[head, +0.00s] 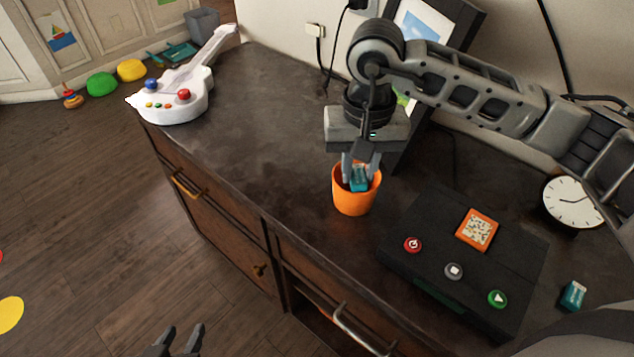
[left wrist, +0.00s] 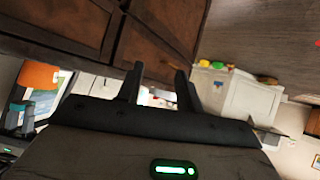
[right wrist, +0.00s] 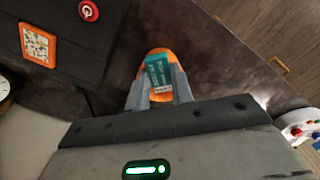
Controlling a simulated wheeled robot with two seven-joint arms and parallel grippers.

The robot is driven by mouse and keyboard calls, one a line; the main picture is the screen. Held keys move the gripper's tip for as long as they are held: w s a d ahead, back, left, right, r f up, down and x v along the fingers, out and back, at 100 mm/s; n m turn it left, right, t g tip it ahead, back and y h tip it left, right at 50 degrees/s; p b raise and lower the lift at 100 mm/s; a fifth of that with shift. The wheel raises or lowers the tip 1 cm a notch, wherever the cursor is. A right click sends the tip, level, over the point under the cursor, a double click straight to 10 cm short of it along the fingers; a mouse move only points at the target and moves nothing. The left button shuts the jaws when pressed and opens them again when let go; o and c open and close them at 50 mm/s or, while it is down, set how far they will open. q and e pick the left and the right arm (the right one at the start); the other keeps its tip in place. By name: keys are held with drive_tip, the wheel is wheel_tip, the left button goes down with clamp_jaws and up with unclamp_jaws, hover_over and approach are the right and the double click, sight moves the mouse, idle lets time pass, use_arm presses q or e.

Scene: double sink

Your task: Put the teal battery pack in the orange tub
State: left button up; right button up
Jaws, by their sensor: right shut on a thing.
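A teal battery pack (head: 358,179) is between the fingers of my right gripper (head: 360,172), which is shut on it. The pack is at the mouth of the orange tub (head: 354,200), its lower part inside the rim. In the right wrist view the pack (right wrist: 159,72) shows between the fingertips, with the orange tub (right wrist: 161,97) around it. I cannot tell whether the pack touches the tub's bottom. A second teal pack (head: 573,296) lies at the right of the counter. My left gripper (head: 181,341) is open and empty, low over the floor beside the drawers.
A black box (head: 420,262) with buttons and an orange-framed tile (head: 477,229) is right of the tub. A clock (head: 573,203) stands behind it. A white toy guitar (head: 175,98) lies at the far left end. The counter (head: 265,125) between guitar and tub is clear.

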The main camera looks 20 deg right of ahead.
sight(358, 173)
drive_tip(key=w+f+m, duration=0.1)
drive_tip(key=f+m, duration=0.1)
drive_tip(key=m, duration=0.1)
drive_tip(key=w+d+f+m+p, duration=0.1)
drive_tip(key=w+f+m, duration=0.1)
drive_tip(key=m, duration=0.1)
drive_tip(key=w+d+f+m, duration=0.1)
drive_tip(key=f+m, duration=0.1)
drive_tip(key=m, duration=0.1)
drive_tip(key=shift+w+d+f, duration=0.2)
drive_tip(key=shift+w+f, duration=0.05)
drive_tip(key=shift+f+p, duration=0.4)
drive_tip(key=shift+f, duration=1.75)
drive_tip(key=shift+f+b, duration=0.25)
drive_tip(key=shift+b, duration=0.05)
drive_tip(key=o, duration=0.7)
drive_tip(key=shift+r, duration=0.1)
